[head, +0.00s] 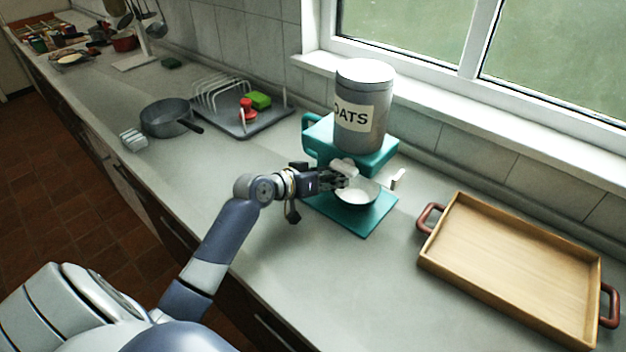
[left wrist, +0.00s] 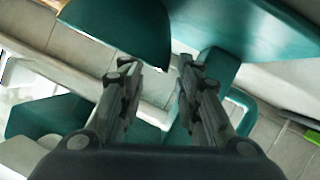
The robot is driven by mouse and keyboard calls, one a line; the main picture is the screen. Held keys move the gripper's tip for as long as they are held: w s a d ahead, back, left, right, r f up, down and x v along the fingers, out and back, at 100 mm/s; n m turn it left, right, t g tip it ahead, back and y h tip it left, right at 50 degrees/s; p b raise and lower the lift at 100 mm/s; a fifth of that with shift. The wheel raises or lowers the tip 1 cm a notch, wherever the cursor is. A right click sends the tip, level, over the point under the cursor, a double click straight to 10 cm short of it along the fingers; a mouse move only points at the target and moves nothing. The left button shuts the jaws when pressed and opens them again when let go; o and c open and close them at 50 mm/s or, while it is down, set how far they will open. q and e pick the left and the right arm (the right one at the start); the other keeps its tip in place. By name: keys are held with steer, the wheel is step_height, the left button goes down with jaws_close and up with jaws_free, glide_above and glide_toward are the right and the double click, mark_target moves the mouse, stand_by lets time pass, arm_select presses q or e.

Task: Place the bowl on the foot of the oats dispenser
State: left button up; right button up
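The oats dispenser (head: 375,163) is a teal stand with a grey jar (head: 362,115) labelled OATS. Its flat teal foot (head: 358,222) lies on the counter. My left gripper (head: 338,181) is at the bowl's left side, low under the dispenser body. In the left wrist view its two fingers (left wrist: 160,72) stand apart with nothing clearly between them. My right gripper is out of view.
A wooden tray (head: 515,265) with red-brown handles lies to the right. A grey pan (head: 166,117) and a rack tray (head: 240,122) with red and green items are at the left. The counter in front of the foot is clear.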

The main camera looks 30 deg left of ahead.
arm_select(q)
steer(key=v, duration=0.9)
steer(key=shift+b, duration=0.45)
